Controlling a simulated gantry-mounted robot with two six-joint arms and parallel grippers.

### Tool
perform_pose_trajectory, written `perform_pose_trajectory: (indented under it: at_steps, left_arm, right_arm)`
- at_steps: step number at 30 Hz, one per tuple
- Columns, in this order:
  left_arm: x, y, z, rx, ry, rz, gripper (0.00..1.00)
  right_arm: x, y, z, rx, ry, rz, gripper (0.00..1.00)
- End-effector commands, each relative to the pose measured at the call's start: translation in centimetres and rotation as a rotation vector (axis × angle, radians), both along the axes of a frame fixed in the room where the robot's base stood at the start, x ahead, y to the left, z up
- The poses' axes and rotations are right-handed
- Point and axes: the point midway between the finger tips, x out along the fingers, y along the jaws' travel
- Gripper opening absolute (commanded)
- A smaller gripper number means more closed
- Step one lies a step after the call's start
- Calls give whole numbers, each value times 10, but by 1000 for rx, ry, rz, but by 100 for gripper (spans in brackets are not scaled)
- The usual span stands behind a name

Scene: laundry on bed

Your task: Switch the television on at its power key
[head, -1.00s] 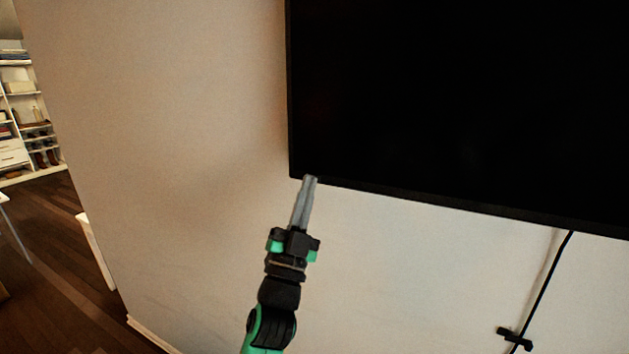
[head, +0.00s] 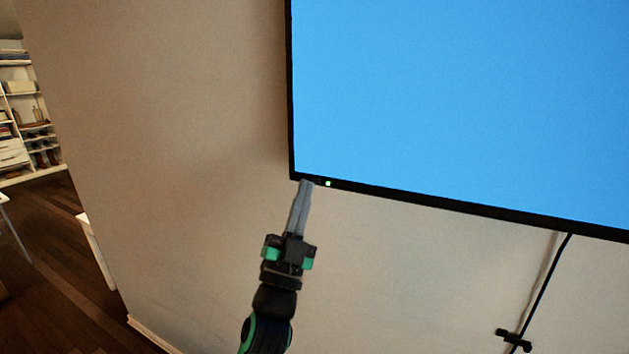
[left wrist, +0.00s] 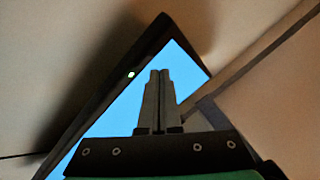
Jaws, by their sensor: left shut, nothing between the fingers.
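The television (head: 460,95) hangs on the wall and its screen is lit plain blue. A small bright light (head: 328,183) glows on its lower bezel near the lower left corner. My left gripper (head: 306,183) is shut and empty, its fingertips at the bezel's lower left corner, just left of the light. I cannot tell whether the tips touch the bezel. The power key itself is not clearly visible; the fingertips may cover it. In the left wrist view the shut fingers (left wrist: 160,75) stand in front of the blue screen (left wrist: 115,125), with the light (left wrist: 131,74) to their left. My right gripper is not in view.
A black cable (head: 545,285) runs down the wall below the television to a black fitting (head: 513,340). A shelf unit (head: 30,130) stands far left beyond the wall's edge. The wall around the left gripper is bare.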

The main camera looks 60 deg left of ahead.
Motion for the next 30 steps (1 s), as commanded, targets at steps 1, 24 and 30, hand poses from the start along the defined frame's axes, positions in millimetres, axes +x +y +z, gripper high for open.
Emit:
perform_pose_trajectory:
  at_steps: [1, 24, 30]
  left_arm:
    - [0, 0, 0, 0, 0, 0, 0]
    - [-39, -32, 1, -1, 0, -1, 0]
    - [-39, -31, 1, 0, 0, 0, 0]
  right_arm:
    - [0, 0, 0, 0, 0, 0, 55]
    - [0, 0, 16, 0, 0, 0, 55]
    - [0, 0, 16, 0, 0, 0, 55]
